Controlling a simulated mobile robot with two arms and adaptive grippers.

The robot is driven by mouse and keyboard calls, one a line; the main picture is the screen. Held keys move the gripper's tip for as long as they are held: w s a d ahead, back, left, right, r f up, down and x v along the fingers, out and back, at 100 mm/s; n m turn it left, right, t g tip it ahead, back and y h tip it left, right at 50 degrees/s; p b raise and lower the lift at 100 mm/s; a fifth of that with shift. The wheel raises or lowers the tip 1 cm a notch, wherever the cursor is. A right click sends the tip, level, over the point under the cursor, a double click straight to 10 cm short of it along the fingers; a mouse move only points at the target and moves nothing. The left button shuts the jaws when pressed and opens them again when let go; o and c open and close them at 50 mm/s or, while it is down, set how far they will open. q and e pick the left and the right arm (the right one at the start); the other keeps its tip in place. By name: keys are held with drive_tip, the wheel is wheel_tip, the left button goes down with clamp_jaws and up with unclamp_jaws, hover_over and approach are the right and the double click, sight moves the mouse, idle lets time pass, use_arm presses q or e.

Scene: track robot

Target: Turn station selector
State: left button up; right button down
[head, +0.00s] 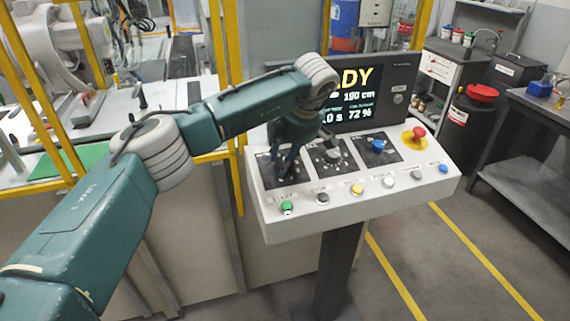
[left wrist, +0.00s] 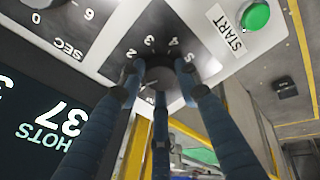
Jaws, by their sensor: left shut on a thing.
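The station selector is a dark round knob (left wrist: 160,76) on a black dial plate with white numbers, seen in the left wrist view. In the head view its dial plate (head: 296,179) is the leftmost on the sloped console, and the knob itself is mostly hidden by my gripper. My left gripper (head: 283,170) reaches down onto this dial from above. In the left wrist view the blue-grey fingers of my left gripper (left wrist: 160,85) close around the knob from several sides and are shut on it. The knob's pointer cannot be made out. My right gripper is not in view.
The grey console (head: 345,217) also carries a grey knob (head: 332,154), a blue knob (head: 377,146) and a red mushroom button (head: 419,132). A green START button (head: 287,208) leads the front row of buttons. A display (head: 352,97) stands behind. Yellow posts (head: 229,80) rise at left.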

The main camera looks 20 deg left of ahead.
use_arm(q)
drive_tip(key=n, duration=0.2)
drive_tip(key=shift+a+r+n+b, duration=0.1)
drive_tip(key=shift+a+n+b, duration=0.15)
drive_tip(key=shift+n+b, duration=0.05)
drive_tip(key=shift+n+g, duration=0.5)
drive_tip(key=shift+n, duration=0.7)
drive_tip(key=o, duration=1.1)
drive_tip(key=shift+s, duration=0.15)
